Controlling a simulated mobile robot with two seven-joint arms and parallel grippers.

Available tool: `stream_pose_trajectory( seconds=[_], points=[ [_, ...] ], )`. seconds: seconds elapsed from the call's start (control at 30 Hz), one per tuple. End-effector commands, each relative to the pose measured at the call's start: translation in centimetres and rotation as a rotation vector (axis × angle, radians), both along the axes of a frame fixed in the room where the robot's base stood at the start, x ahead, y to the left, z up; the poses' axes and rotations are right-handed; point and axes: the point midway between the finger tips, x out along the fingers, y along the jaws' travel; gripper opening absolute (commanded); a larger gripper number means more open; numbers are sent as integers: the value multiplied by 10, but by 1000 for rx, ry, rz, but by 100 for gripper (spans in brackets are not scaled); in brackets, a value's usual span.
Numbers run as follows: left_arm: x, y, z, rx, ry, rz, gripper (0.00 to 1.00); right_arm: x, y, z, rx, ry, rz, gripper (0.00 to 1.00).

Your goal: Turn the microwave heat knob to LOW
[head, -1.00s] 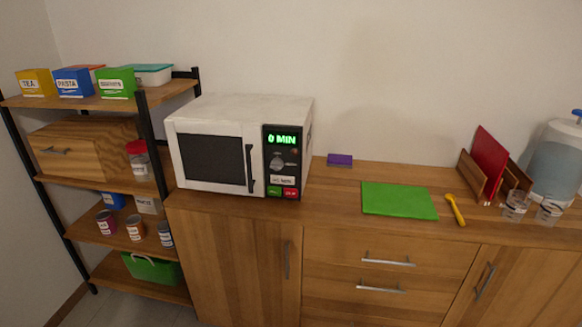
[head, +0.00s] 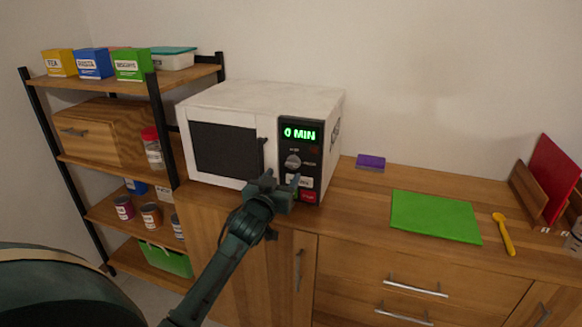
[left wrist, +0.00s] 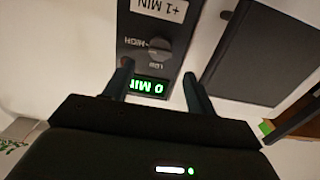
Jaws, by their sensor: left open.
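The white microwave (head: 228,103) stands on the wooden counter with its door shut. Its display reads 0 MIN in green. The grey heat knob (head: 293,161) sits below the display on the black control panel. My left gripper (head: 284,184) is in front of the lower part of the panel, just below the knob, open and empty. In the left wrist view the panel appears upside down, with the knob (left wrist: 158,48) beyond the open fingers (left wrist: 158,82). LOW and HIGH labels show beside the knob. The fingers appear apart from the knob. My right gripper is not in view.
A shelf rack (head: 108,155) with boxes and jars stands left of the microwave. A purple block (head: 370,162), a green board (head: 436,217) and a yellow spoon (head: 503,234) lie on the counter to the right. The counter between them is clear.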

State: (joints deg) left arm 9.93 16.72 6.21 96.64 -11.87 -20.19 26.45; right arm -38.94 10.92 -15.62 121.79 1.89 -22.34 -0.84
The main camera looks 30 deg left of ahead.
Motion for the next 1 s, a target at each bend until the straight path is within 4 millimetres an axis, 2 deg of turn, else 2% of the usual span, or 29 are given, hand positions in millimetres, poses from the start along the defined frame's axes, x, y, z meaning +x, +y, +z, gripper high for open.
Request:
stream_pose_trajectory(
  seconds=[0.03,0.2,0.4,0.77,1.0],
  points=[
    [11,3,2,1,-1,1,56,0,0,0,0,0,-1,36],
    [38,9,1,0,0,0,56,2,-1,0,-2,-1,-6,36],
    [56,13,0,0,1,-1,56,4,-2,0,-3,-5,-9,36],
    [60,14,0,1,1,-2,56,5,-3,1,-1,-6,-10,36],
    [59,14,-1,1,1,-1,38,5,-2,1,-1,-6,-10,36]
  ],
)
